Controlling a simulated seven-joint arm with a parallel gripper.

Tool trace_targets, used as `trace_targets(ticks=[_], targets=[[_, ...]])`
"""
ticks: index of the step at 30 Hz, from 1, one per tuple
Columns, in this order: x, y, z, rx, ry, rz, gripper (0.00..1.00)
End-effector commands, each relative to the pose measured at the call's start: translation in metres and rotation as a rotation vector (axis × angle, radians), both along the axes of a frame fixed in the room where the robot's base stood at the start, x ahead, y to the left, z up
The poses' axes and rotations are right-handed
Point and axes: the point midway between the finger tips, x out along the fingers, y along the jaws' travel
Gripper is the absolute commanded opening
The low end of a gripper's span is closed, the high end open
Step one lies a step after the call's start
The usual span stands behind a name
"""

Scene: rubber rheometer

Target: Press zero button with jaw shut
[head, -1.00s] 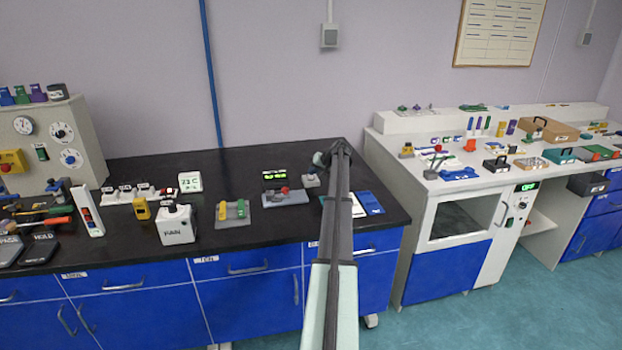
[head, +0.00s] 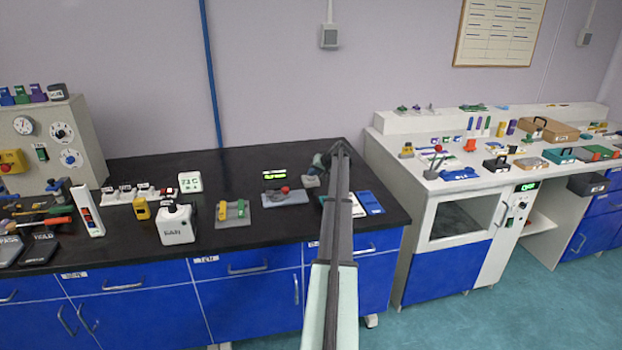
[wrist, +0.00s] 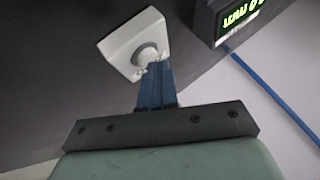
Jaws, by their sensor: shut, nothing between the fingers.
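A small white box with a round grey button (wrist: 147,56) on top shows in the wrist view. I take it to be the zero button. In the head view the same white box (head: 311,181) stands on the black bench, left of my arm. My gripper (wrist: 154,68) is shut, with its blue fingers together and nothing between them. The fingertips are at the button's edge in the wrist view. I cannot tell whether they press it. In the head view my arm hides the fingertips.
A black display with green digits (wrist: 240,14) stands beside the box; it also shows in the head view (head: 275,175). A grey fixture with a red knob (head: 285,195) is just left of the box. Blue and white flat items (head: 369,202) lie right of my arm.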

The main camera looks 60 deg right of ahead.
Motion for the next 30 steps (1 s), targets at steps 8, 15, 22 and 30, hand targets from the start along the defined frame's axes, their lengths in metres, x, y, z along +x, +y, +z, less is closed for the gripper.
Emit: trace_targets(ticks=[8, 15, 22, 30], targets=[[0.000, 0.000, -0.003, 0.001, 0.001, 0.001, 0.00], [0.000, 0.000, -0.003, 0.001, 0.001, 0.001, 0.00], [0.000, 0.000, 0.003, 0.000, 0.001, 0.000, 0.00], [0.000, 0.000, 0.014, 0.001, 0.001, -0.001, 0.00]])
